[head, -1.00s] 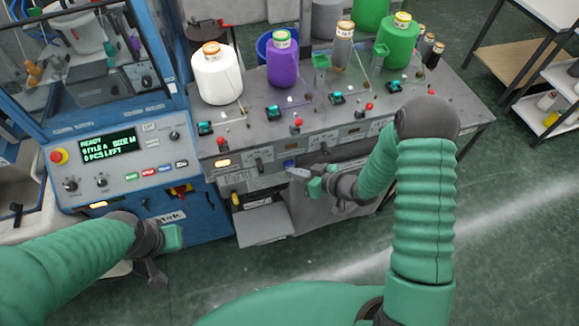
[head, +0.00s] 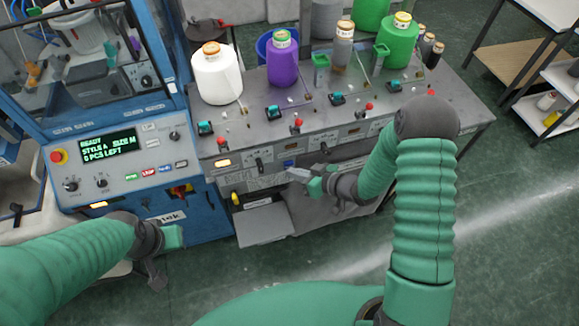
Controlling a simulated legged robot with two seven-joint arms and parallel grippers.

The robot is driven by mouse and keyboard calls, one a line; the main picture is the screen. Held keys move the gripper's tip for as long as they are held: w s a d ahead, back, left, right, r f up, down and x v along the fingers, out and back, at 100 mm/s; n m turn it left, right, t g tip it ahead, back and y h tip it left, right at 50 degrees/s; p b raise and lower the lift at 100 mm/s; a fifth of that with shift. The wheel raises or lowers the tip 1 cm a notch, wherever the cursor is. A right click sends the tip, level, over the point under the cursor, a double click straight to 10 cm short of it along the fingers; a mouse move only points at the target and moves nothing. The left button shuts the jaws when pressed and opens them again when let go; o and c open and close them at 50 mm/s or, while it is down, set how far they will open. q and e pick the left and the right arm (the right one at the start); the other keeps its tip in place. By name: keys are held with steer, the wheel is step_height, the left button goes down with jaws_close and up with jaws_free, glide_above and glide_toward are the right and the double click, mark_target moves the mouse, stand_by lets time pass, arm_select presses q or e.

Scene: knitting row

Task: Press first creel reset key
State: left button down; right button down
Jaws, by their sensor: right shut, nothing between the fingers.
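The creel table (head: 455,95) stands ahead with its grey front panel facing me. At the left end of that panel, below the white cone (head: 217,78), a small amber-lit key (head: 222,163) shows. It is too small to read any label on it. A blue key (head: 289,163) sits farther right on the same panel. My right gripper (head: 299,174) is shut and empty, its tips just below the blue key and right of the amber one. I cannot tell whether it touches the panel. My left gripper (head: 165,258) hangs low at the left, away from the creel; its finger gap is unclear.
The blue machine (head: 200,200) with its lit display (head: 108,143) and red stop button (head: 57,156) stands at the left. Red knobs (head: 297,123) stick up along the creel's front edge. Purple (head: 283,62) and green (head: 398,45) cones stand behind.

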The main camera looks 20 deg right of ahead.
stand_by(0.4)
steer(key=shift+w+r, duration=0.15)
steer(key=shift+w, duration=0.25)
steer(key=shift+s, duration=0.3)
steer(key=s, duration=0.6)
stand_by(0.4)
steer(key=shift+d, duration=0.1)
stand_by(0.5)
